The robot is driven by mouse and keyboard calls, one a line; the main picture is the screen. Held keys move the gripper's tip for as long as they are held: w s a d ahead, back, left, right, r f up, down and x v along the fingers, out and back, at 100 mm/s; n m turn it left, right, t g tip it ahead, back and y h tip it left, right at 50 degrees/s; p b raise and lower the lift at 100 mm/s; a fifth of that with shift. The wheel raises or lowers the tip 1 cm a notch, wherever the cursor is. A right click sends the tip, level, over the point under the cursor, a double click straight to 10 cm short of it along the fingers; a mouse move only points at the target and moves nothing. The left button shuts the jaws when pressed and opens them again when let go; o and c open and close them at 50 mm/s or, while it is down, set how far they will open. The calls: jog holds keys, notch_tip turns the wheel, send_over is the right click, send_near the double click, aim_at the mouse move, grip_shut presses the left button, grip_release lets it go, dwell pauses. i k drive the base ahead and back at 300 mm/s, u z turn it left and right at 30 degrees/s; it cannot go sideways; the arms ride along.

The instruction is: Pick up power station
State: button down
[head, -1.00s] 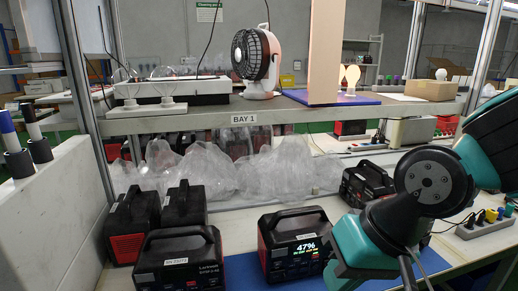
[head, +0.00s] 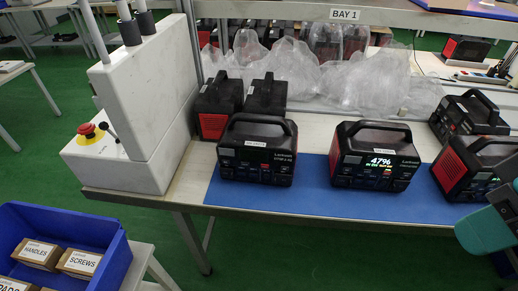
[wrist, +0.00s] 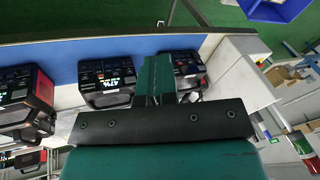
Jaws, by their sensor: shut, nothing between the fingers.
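A black and red power station (head: 375,157) with a lit display reading 47% stands upright on the blue mat (head: 318,200) in the head view. A second one with an unlit front (head: 256,152) stands to its left, and a third (head: 475,165) to its right is cut by the frame edge. In the wrist view, my gripper (wrist: 155,65) is shut and empty. The 47% station (wrist: 105,82) shows left of its fingers, with another station (wrist: 190,70) just right, partly covered. The gap between gripper and stations is hard to judge.
Two more stations (head: 217,107) (head: 266,95) stand behind on the left, and one (head: 468,115) at back right. Clear plastic wrap (head: 300,75) lies behind them. A white machine (head: 140,110) with a red button borders the bench left. A blue bin (head: 100,235) stands lower left.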

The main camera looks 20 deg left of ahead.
aim_at(261, 145)
jog(key=k, duration=0.5)
jog(key=u, duration=1.65)
jog(key=i, duration=1.05)
jog(key=z, duration=1.2)
